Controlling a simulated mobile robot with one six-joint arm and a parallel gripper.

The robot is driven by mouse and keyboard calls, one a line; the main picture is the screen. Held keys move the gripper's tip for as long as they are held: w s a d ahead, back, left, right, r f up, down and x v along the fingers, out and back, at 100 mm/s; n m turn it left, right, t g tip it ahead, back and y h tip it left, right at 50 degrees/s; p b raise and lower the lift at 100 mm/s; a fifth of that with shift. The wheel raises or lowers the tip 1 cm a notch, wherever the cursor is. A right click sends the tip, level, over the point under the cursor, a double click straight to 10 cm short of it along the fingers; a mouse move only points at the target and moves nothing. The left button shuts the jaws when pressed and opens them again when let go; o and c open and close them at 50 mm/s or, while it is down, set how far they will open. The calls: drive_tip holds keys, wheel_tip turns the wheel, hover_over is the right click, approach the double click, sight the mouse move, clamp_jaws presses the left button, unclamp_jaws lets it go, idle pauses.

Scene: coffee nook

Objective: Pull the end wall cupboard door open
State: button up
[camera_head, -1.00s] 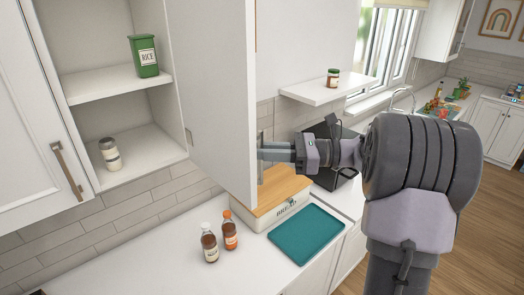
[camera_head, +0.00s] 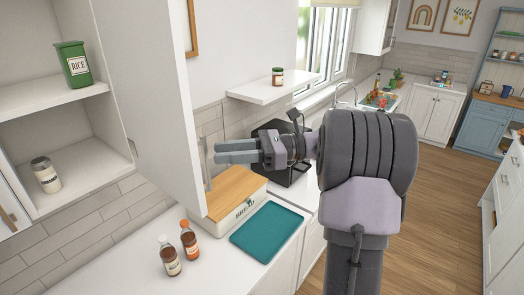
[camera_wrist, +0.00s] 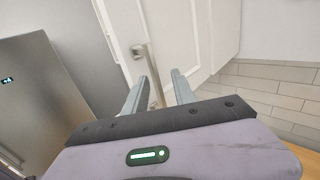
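The white end wall cupboard door (camera_head: 158,105) stands swung well out, and the shelves behind it show. Its bar handle (camera_head: 206,165) is on the door face towards my gripper. My gripper (camera_head: 217,152) points at the handle from the right, with its fingertips close to it. In the wrist view, the fingers (camera_wrist: 158,90) are spread, with the handle (camera_wrist: 150,72) showing between and beyond them. The fingers do not look closed on it; whether one touches it I cannot tell.
The cupboard holds a green rice tin (camera_head: 73,63) and a jar (camera_head: 45,174). Below, two bottles (camera_head: 170,256) (camera_head: 189,240), a bread box (camera_head: 235,219) and a teal tray (camera_head: 267,231) stand on the counter. A small wall shelf (camera_head: 272,95) holds another jar (camera_head: 278,76). Open floor lies right.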

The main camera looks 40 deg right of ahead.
drive_tip(key=v, duration=1.3)
